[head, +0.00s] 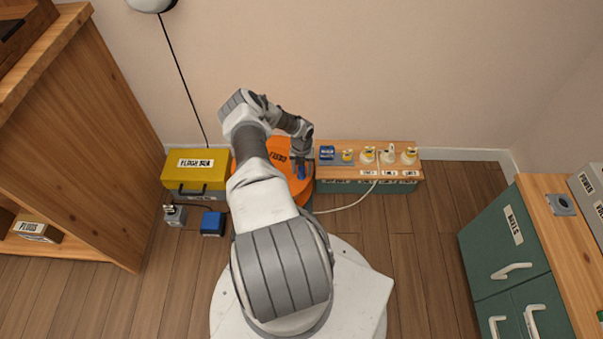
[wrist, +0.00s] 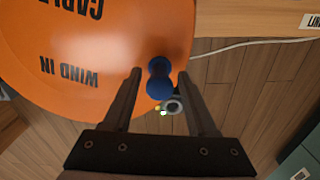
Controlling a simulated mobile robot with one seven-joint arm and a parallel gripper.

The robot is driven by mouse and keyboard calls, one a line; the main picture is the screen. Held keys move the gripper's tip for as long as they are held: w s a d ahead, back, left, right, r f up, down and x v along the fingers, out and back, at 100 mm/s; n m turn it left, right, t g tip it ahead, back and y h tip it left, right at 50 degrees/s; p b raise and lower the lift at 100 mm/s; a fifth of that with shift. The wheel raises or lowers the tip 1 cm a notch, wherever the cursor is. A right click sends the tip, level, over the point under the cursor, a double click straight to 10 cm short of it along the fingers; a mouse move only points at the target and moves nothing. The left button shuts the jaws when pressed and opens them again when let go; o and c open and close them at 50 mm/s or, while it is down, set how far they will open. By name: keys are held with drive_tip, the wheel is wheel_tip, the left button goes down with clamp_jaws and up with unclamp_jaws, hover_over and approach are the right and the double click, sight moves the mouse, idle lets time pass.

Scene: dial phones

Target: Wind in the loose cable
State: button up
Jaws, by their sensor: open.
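The orange cable reel (head: 277,152) stands on the floor against the wall, partly behind my arm. In the wrist view its orange face (wrist: 70,50) carries the words "CABLE" and "WIND IN". A blue knob (wrist: 159,78) sits near the reel's edge; it also shows in the head view (head: 301,172). My gripper (wrist: 160,76) is open, with one finger on each side of the blue knob; I cannot tell whether they touch it. A white cable (head: 350,207) runs from beside the reel across the floor to the low bench; part of it shows in the wrist view (wrist: 220,47).
A yellow "FLOOR BOX" case (head: 195,168) stands left of the reel. A blue box (head: 212,224) and a small grey device (head: 175,215) sit before it. A low bench (head: 335,171) with several plugs is to the right. Green cabinets (head: 497,247) stand far right.

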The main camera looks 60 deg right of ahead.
drive_tip(key=shift+f, duration=0.35)
clamp_jaws()
idle(1.2)
